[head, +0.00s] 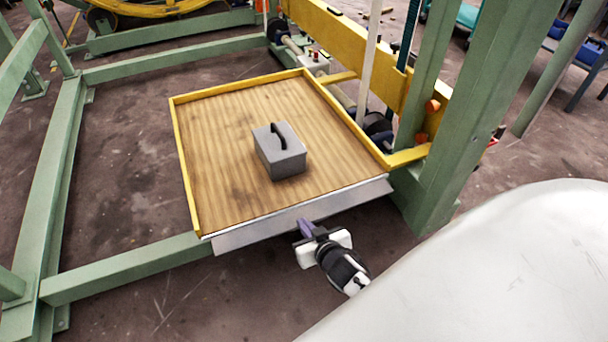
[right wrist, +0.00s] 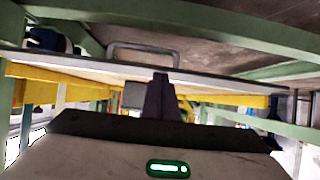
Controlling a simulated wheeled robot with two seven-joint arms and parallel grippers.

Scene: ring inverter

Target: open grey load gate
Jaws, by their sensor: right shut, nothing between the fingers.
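The grey load gate (head: 265,231) is a long plain metal strip along the near edge of the wooden platform (head: 215,190). In the head view it slants outward and down from that edge. In the right wrist view the gate (right wrist: 235,80) is a thin plate seen nearly edge-on, with a grey loop handle (right wrist: 145,48) on one face. My right gripper (head: 304,226) is shut and empty at the gate's near lower edge. Its dark fingers (right wrist: 159,97) overlap the gate's edge beside the handle; I cannot tell if they touch. My left gripper is not in view.
A grey box (head: 281,152) with a black handle sits on the platform. A yellow rim (head: 184,160) bounds the platform's other sides. Green beams (head: 120,270) and a thick green post (head: 465,130) stand around it. Bare floor lies in front of the gate.

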